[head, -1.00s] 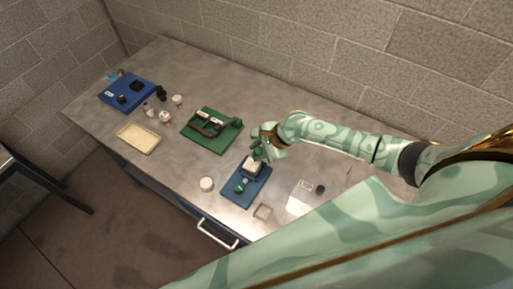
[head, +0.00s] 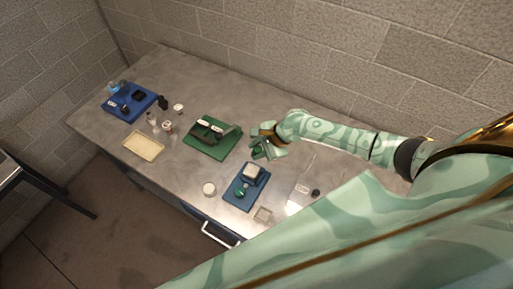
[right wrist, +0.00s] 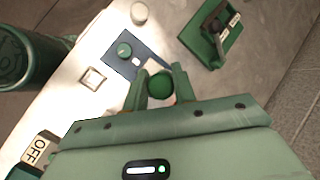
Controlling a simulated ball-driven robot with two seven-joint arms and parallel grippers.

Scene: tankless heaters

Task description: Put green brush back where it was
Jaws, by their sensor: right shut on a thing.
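My right gripper (head: 259,153) is shut on a green thing with a round knob (right wrist: 160,84), which I take to be the green brush. It is held off the far end of a small blue mat (head: 233,197). The brush's lower part is hidden by the fingers. The mat bears a pale block (head: 254,171) at its far end and another round green piece (head: 240,192) nearer. This piece (right wrist: 124,50) and the mat also show in the right wrist view. My left gripper is not in view.
A green board (head: 208,150) with a dark-handled tool lies left of the mat. A round white piece (head: 209,189) and a small square dish (head: 263,215) sit beside the mat. A cream tray (head: 144,146) and a blue board (head: 117,112) are farther left. A wall stands behind.

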